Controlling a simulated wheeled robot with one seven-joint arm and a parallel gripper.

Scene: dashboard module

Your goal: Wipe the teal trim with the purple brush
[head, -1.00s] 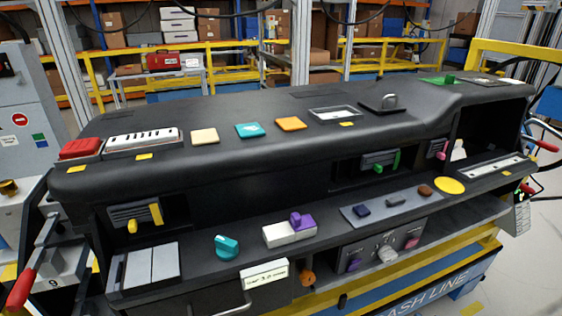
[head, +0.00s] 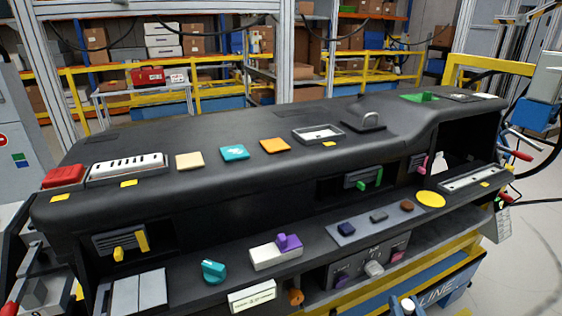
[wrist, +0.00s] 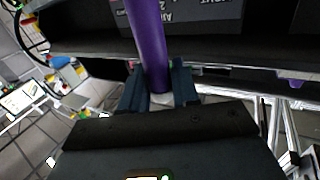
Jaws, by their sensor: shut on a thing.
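In the wrist view my gripper (wrist: 160,88) is shut on the purple brush (wrist: 148,38). Its long purple handle runs up out of the top of the frame, and the rest of the brush is hidden. In the head view the teal trim (head: 235,153) is a small flat square on top of the black dashboard. It lies between a beige square (head: 189,161) and an orange square (head: 275,146). My gripper cannot be made out clearly in the head view, and the trim does not show in the wrist view.
The black dashboard (head: 250,185) has a lower shelf holding a teal knob-like piece (head: 213,271) and a white block (head: 270,257) with a purple top. A white vent strip (head: 127,168), a framed tray (head: 319,134) and a grey handle piece (head: 372,121) stand on top.

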